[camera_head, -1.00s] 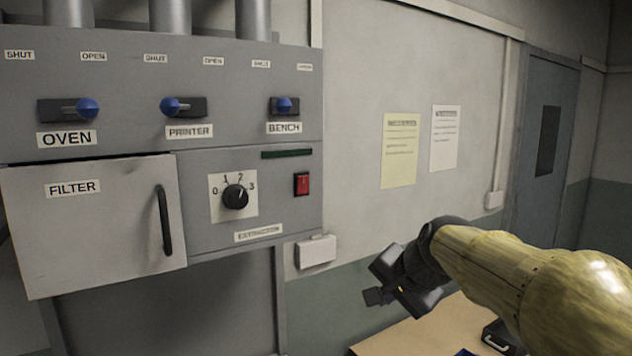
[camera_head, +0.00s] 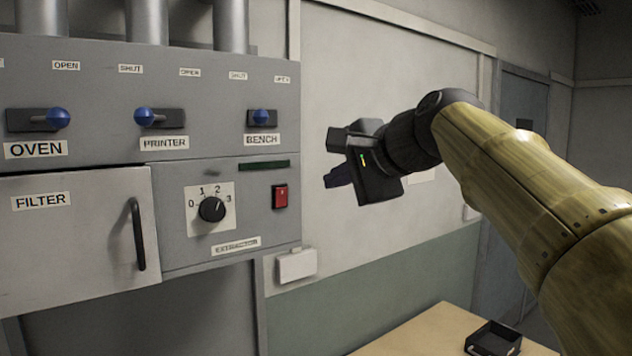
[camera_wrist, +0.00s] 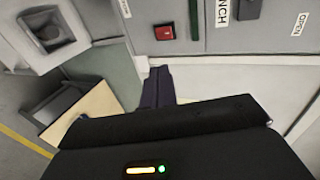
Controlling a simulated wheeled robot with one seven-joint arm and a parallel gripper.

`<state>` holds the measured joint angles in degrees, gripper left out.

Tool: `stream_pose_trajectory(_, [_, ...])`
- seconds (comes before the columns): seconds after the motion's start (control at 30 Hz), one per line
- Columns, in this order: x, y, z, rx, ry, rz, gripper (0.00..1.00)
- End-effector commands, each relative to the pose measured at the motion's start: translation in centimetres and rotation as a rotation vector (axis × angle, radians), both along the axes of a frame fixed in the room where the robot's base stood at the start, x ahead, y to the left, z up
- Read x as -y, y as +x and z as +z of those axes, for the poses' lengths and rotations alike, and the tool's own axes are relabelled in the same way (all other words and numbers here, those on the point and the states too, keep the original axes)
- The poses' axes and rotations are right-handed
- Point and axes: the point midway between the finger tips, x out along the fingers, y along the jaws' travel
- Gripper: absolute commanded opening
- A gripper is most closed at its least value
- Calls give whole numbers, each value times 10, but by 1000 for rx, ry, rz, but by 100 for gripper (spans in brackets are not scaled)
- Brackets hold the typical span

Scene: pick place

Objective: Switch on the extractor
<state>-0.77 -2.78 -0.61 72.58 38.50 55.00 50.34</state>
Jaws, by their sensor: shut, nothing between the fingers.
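The extractor panel (camera_head: 180,255) is a grey wall unit on the left of the head view. It carries a red rocker switch (camera_head: 280,196), a black dial (camera_head: 211,209) on a white plate marked 0 to 3, and a dark green strip (camera_head: 264,165). The red switch also shows at the top of the wrist view (camera_wrist: 165,32). My gripper (camera_head: 335,177) is to the right of the panel, apart from it, pointing left. Its fingers (camera_wrist: 157,86) are shut and empty, below the red switch in the wrist view.
Blue-knobbed levers sit above labels OVEN (camera_head: 58,118), PRINTER (camera_head: 145,117) and BENCH (camera_head: 260,116). A FILTER door (camera_head: 75,230) with a black handle is at left. A small white box (camera_head: 296,264) is on the wall below. A table (camera_head: 425,333) with a black tray (camera_head: 493,338) stands lower right.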

Motion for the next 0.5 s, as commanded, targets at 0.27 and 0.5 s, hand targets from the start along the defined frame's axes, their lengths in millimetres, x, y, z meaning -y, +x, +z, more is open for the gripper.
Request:
stream_pose_trajectory(0.27, [-25, 31, -16, -6, -2, 9, 0])
stream_pose_trajectory(0.5, [-44, 64, -33, -5, -1, 2, 0])
